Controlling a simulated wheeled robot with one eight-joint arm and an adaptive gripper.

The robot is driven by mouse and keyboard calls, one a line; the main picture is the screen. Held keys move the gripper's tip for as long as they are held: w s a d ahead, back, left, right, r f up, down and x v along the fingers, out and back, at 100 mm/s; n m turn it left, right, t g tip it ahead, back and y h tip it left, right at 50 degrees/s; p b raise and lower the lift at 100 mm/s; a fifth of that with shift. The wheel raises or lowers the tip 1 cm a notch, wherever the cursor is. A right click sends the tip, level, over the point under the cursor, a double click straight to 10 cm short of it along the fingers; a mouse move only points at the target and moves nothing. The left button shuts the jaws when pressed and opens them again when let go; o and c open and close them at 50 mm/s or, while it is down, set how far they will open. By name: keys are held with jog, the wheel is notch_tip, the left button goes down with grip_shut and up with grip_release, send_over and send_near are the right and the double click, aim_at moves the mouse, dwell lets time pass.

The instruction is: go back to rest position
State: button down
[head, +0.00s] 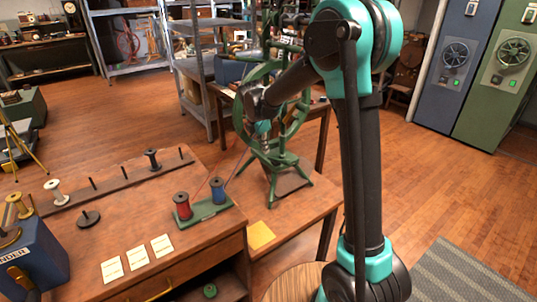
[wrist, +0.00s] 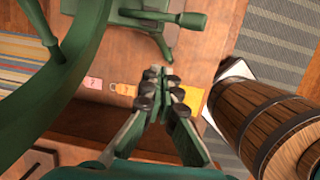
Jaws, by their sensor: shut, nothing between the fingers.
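The fingertips are hard to make out there. In the wrist view the curved green wheel rim (wrist: 85,55) passes close on the left of the fingers. I cannot tell whether the gripper touches the wheel.
The wheel stands on a wooden table (head: 315,200) with a yellow sheet (head: 260,235). A red spool (head: 182,206) and a blue spool (head: 217,190) stand on a green holder to the left. A wooden barrel (wrist: 262,118) is right of my fingers. Open floor (head: 430,190) lies at right.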

jog(key=s+d+m+y, duration=0.1)
jog(key=s+d+m, duration=1.1)
jog(key=s+d, duration=0.2)
jog(key=s+d+f+m+t, duration=0.1)
jog(key=s+d+f+m, duration=0.2)
jog(key=s+m, duration=0.3)
jog(key=s+d+f+m+t+y, duration=0.1)
jog(key=s+d+f+m, duration=0.2)
jog(key=s+m, duration=0.4)
jog(key=shift+s+f, duration=0.3)
jog(key=shift+s, duration=0.85)
